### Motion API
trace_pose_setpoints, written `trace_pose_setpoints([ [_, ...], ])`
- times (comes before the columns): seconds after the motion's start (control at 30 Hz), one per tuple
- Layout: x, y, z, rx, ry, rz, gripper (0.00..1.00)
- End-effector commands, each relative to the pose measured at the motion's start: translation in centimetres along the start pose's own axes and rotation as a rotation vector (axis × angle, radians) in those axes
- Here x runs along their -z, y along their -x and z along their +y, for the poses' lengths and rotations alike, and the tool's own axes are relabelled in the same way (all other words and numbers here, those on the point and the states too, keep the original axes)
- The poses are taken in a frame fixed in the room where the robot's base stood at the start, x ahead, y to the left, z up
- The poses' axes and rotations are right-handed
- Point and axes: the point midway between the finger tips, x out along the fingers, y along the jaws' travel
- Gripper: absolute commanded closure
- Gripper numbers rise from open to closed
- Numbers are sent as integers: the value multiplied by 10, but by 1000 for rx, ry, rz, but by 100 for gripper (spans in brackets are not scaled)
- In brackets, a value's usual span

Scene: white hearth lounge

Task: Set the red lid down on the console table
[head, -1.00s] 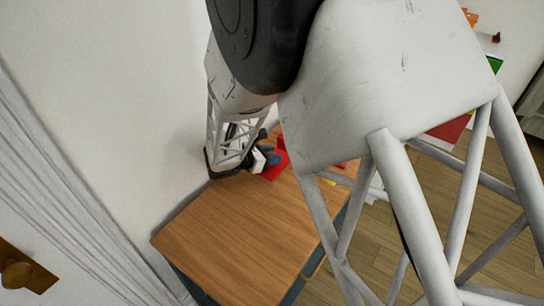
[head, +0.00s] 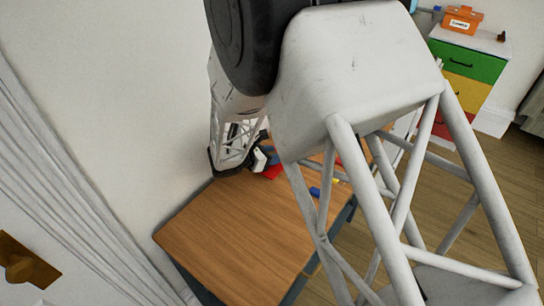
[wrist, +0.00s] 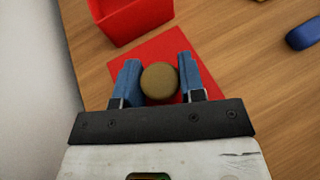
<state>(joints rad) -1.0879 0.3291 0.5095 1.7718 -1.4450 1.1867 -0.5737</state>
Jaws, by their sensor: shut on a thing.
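The red lid is a flat red square with a round brass-coloured knob, seen in the wrist view (wrist: 142,57) and partly in the head view (head: 273,172). My gripper (wrist: 158,68) has its two blue fingers on either side of the knob and is shut on it. The lid lies level just over or on the wooden top of the console table (head: 230,240); I cannot tell whether it touches. In the head view my gripper (head: 264,158) is at the table's far end, near the wall, and my arm hides part of the lid.
An open red box (wrist: 135,22) stands just beyond the lid. A blue object (wrist: 303,33) lies to its right. The near part of the tabletop is clear. A wall borders the table on the left. A coloured drawer unit (head: 468,68) with an orange case (head: 462,20) stands at the right.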

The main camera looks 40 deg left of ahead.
Motion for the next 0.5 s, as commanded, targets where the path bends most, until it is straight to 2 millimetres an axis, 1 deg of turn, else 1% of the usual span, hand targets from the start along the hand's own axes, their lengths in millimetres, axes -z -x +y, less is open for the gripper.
trace_pose_setpoints([
  [0.1, 5, -2, 0, 0, -1, 0, 87],
  [0.5, 8, -3, 0, 1, 0, 0, 87],
])
